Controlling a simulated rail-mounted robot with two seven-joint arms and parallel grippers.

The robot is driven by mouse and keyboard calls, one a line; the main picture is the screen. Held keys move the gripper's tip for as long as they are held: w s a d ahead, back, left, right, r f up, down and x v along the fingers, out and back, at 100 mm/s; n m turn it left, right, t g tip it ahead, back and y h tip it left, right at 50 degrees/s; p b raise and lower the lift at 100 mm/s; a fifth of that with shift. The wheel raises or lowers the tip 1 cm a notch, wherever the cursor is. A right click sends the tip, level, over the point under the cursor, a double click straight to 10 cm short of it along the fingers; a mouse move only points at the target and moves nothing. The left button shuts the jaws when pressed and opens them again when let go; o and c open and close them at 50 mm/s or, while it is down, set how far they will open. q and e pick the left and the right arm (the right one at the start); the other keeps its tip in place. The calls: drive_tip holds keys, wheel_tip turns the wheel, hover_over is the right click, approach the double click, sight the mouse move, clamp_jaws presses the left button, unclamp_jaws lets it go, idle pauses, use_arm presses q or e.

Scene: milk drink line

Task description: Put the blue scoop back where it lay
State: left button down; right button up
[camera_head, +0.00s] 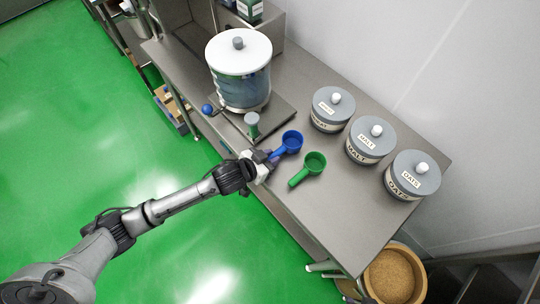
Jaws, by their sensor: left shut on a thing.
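The blue scoop (291,141) is over the steel table near its front edge, its cup at the upper right and its handle toward my left gripper. My left gripper (268,160) is shut on the handle of the blue scoop. I cannot tell whether the scoop touches the table or is held just above it. My right gripper does not show.
A green scoop (314,163) lies just right of the blue one. A large lidded container with a blue-knobbed lever (240,85) stands behind. Lidded jars (331,109), (371,141), (412,175) line the back. A grain-filled bin (393,277) stands below the right end.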

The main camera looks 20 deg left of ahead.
use_arm(q)
drive_tip(key=c, duration=1.3)
unclamp_jaws()
drive_tip(key=o, duration=0.4)
drive_tip(key=shift+o, duration=0.6)
drive_tip(key=o, duration=0.5)
drive_tip(key=shift+r+p, duration=0.15)
drive_tip(key=shift+p, duration=0.15)
